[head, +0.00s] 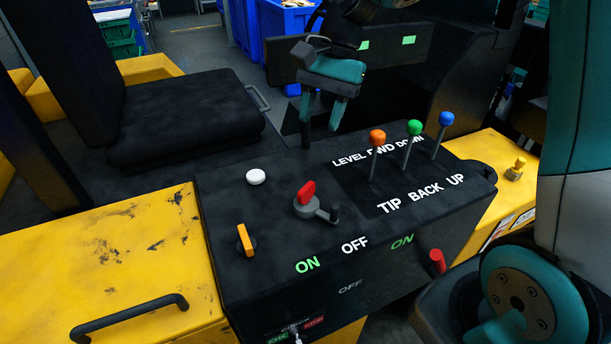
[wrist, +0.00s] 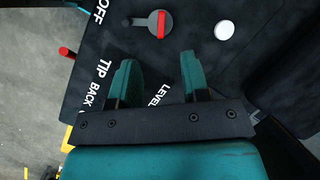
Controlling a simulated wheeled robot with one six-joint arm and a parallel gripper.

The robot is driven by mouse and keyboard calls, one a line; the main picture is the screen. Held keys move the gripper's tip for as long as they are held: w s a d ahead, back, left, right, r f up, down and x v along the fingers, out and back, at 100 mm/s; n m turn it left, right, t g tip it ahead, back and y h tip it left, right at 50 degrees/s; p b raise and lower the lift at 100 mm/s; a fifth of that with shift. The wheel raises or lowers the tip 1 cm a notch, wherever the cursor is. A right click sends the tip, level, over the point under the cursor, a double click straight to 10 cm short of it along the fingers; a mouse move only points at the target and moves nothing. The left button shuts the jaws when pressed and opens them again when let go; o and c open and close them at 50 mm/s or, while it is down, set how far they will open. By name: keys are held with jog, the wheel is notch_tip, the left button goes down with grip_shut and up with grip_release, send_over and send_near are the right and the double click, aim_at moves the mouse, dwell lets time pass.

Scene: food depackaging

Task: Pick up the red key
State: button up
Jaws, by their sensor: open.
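A red key-like handle (head: 306,193) stands on a grey round base with a short black lever, on top of the black control panel (head: 225,215). It also shows in the wrist view (wrist: 161,25), ahead of the fingertips. A second red piece, a small cylinder (head: 437,260), sticks out of the panel's right side and shows at the left of the wrist view (wrist: 67,52). I cannot tell which is the key. My gripper (head: 322,118), with teal fingers, is open and empty above the panel's back edge; its fingers also show in the wrist view (wrist: 158,62).
Orange (head: 377,137), green (head: 414,128) and blue (head: 445,119) ball-topped levers rise from the panel, right of my gripper. A white button (head: 255,177) and an orange switch (head: 245,238) lie left. A black seat (head: 185,115) stands behind left.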

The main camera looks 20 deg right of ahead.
jog(key=w+d+m, duration=0.2)
jog(key=d+m, duration=0.1)
jog(key=p, duration=0.1)
send_near(308, 185)
jog(key=x, duration=0.5)
jog(key=shift+w+a+f, duration=0.1)
jog(key=shift+f, duration=0.05)
jog(key=shift+p+x, duration=1.1)
jog(key=shift+x, duration=1.95)
grip_shut()
